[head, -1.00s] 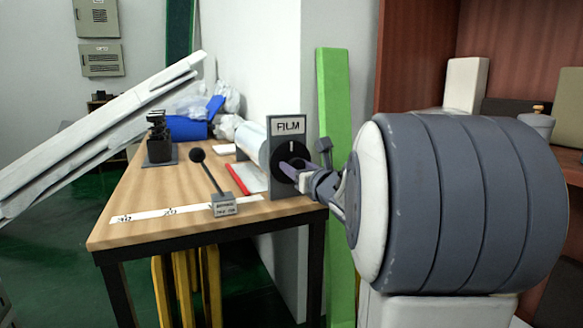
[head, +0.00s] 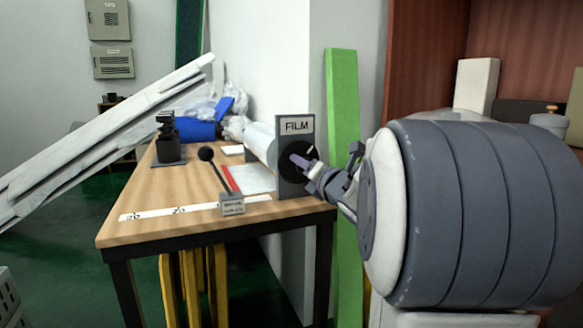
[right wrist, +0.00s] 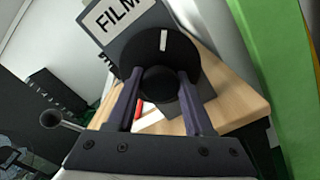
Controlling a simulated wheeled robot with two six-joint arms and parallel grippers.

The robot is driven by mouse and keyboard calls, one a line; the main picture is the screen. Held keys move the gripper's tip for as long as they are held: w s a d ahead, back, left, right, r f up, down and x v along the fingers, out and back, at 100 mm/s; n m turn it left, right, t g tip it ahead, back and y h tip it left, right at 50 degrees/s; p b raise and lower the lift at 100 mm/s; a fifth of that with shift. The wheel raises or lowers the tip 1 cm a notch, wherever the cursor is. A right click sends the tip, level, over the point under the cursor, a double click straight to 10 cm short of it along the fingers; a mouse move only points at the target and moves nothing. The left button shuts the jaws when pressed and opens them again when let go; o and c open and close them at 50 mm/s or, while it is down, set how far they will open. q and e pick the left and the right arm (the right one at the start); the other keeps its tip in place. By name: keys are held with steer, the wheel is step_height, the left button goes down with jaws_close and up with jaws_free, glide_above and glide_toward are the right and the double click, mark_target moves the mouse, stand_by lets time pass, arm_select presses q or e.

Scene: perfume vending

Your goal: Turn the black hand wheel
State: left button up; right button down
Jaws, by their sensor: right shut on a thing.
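The black hand wheel (head: 303,150) is a dark disc with a white mark on the grey panel labelled FILM (head: 295,126), at the table's right end. In the head view its mark slants to the upper right. My right gripper (head: 297,162) is at the wheel's front. In the right wrist view the wheel (right wrist: 192,62) fills the upper middle, and my right gripper's fingers (right wrist: 160,92) are shut on its round centre knob (right wrist: 160,82), one on each side. In the head view my arm hides part of the wheel. My left gripper is out of view.
A wooden table (head: 160,205) carries a ball-topped lever (head: 207,155), a small black device (head: 167,138) and a white roll (head: 259,142) behind the panel. A green post (head: 343,180) stands right of the panel, close to my right arm.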

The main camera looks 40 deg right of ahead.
steer(key=m, duration=0.3)
steer(key=shift+m+p, duration=0.35)
steer(key=shift+m, duration=0.05)
steer(key=m+p, duration=0.1)
steer(key=m, duration=0.2)
steer(key=shift+m, duration=0.3)
steer(key=m+p, duration=0.1)
steer(key=m, duration=0.2)
steer(key=shift+m+p, duration=0.4)
steer(key=m+p, duration=0.2)
steer(key=m, duration=0.1)
steer(key=shift+m, duration=0.3)
steer(key=m+p, duration=0.2)
steer(key=m, duration=0.2)
steer(key=shift+m, duration=0.3)
steer(key=m+p, duration=0.2)
steer(key=m, duration=0.1)
steer(key=shift+m+p, duration=0.3)
steer(key=shift+p, duration=0.05)
steer(key=m+p, duration=0.2)
steer(key=m, duration=0.2)
steer(key=shift+p, duration=0.35)
steer(key=shift+s+m+p, duration=0.1)
steer(key=shift+m+p, duration=0.75)
steer(key=shift+m, duration=0.85)
steer(key=shift+f, duration=0.1)
